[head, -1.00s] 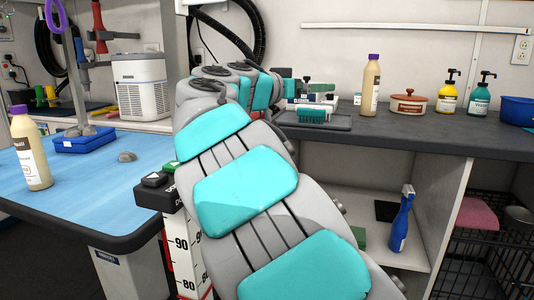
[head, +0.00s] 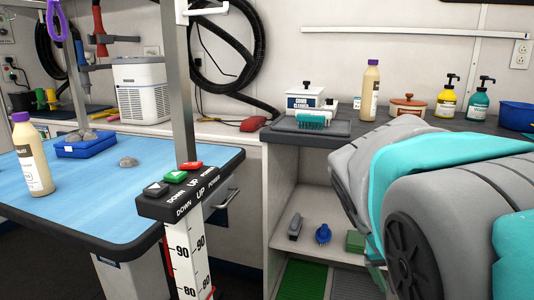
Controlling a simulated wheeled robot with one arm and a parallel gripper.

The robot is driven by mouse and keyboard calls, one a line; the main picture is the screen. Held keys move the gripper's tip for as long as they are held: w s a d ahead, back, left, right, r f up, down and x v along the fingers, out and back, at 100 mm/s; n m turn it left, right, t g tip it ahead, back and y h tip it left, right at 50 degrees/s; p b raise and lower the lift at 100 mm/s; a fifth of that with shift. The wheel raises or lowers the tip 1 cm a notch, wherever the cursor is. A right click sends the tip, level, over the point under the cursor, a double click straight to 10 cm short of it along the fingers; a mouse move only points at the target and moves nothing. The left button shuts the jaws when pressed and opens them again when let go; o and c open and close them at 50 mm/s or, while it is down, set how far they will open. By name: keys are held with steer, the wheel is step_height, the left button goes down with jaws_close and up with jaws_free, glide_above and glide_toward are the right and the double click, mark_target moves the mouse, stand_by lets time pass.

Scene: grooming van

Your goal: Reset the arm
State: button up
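My arm shows at the lower right of the head view as large grey and teal links, in front of the counter and shelf. My gripper is not visible; it is out of frame or hidden by the arm links, so its fingers and anything in them cannot be seen.
A blue-topped grooming table (head: 90,200) with a bottle (head: 33,155), blue tray (head: 88,146) and control box (head: 178,192) stands left. The dark counter (head: 345,138) holds a brush tray (head: 305,125), another bottle (head: 370,90), a lidded pot (head: 407,107) and pump bottles (head: 447,97). Open shelves (head: 330,200) lie below.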

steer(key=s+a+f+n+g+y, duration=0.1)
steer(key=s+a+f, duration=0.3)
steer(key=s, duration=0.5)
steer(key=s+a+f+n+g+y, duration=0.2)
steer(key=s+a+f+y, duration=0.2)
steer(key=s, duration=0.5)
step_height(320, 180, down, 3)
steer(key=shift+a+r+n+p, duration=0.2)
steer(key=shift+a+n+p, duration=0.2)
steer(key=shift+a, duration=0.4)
